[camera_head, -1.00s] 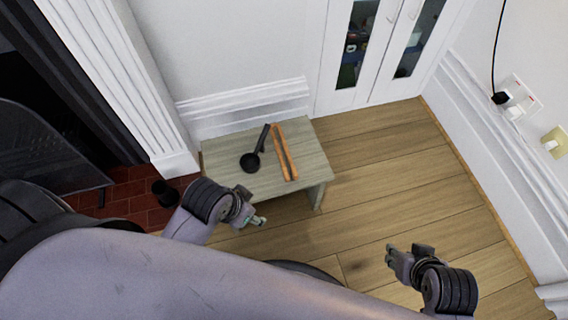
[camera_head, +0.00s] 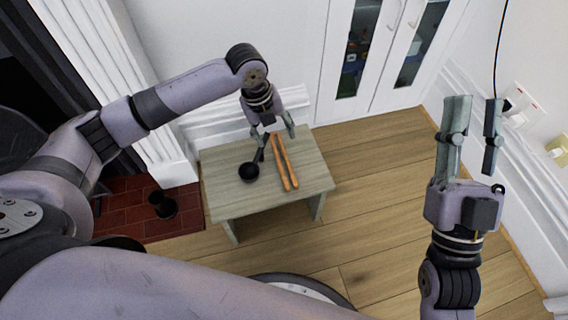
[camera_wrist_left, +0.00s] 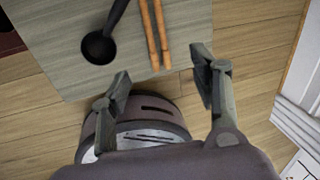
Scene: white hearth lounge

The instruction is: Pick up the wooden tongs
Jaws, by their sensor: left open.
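The wooden tongs (camera_head: 285,162) lie on a small grey wooden table, two orange-brown arms side by side. They also show at the top of the left wrist view (camera_wrist_left: 154,32). A black ladle (camera_head: 250,170) lies just left of them. My left gripper (camera_head: 273,131) is open above the far part of the table, near the far end of the tongs and the ladle's handle. In the left wrist view its fingers (camera_wrist_left: 160,85) are apart with nothing between them. My right gripper (camera_head: 472,125) is open and empty, raised at the right, well away from the table.
The small table (camera_head: 225,190) stands by the white wall. A dark cup-like object (camera_head: 163,205) is on the red brick hearth (camera_head: 120,215) to its left. A white cabinet (camera_head: 375,60) is behind at the right. Wooden floor right of the table is clear.

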